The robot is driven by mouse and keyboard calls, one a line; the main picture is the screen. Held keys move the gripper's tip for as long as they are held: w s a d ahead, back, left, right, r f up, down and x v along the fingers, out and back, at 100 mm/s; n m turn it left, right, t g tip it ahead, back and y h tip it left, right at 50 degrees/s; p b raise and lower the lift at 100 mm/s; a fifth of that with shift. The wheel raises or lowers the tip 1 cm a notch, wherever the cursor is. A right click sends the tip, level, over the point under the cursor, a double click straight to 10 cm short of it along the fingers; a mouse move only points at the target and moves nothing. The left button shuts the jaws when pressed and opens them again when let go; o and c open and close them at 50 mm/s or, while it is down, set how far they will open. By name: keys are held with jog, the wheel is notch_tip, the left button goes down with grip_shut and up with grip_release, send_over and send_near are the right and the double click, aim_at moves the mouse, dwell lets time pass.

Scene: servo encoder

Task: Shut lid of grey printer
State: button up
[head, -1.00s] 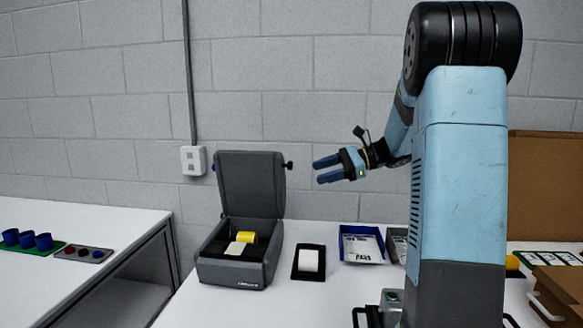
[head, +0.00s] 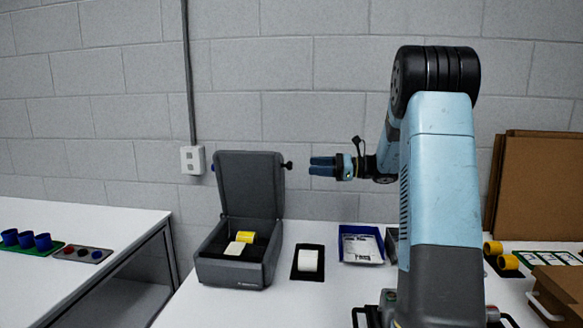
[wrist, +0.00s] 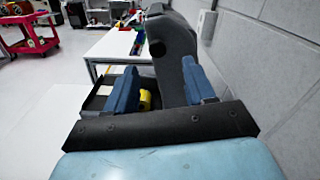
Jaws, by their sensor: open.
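The grey printer (head: 237,272) stands on the white table left of my arm. Its lid (head: 250,185) is raised upright at the back, with a dark knob (head: 288,165) on its right edge. A yellow roll (head: 245,237) and a pale label strip show inside the open body. My gripper (head: 322,166) is open and empty, at about knob height and a short gap to its right, pointing left. In the wrist view the lid (wrist: 172,50) rises between and beyond the two blue fingers (wrist: 163,88), and the yellow roll (wrist: 145,100) shows low between them.
A black tray with a white roll (head: 308,260) lies right of the printer. A blue bin with labels (head: 361,244) stands further right. Yellow rolls (head: 508,262) and cardboard boxes (head: 540,190) are at the right. A wall with a socket box (head: 193,160) is behind.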

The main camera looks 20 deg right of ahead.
jog(key=x, duration=0.6)
jog(key=shift+a, duration=0.4)
jog(key=shift+w, duration=0.15)
grip_shut()
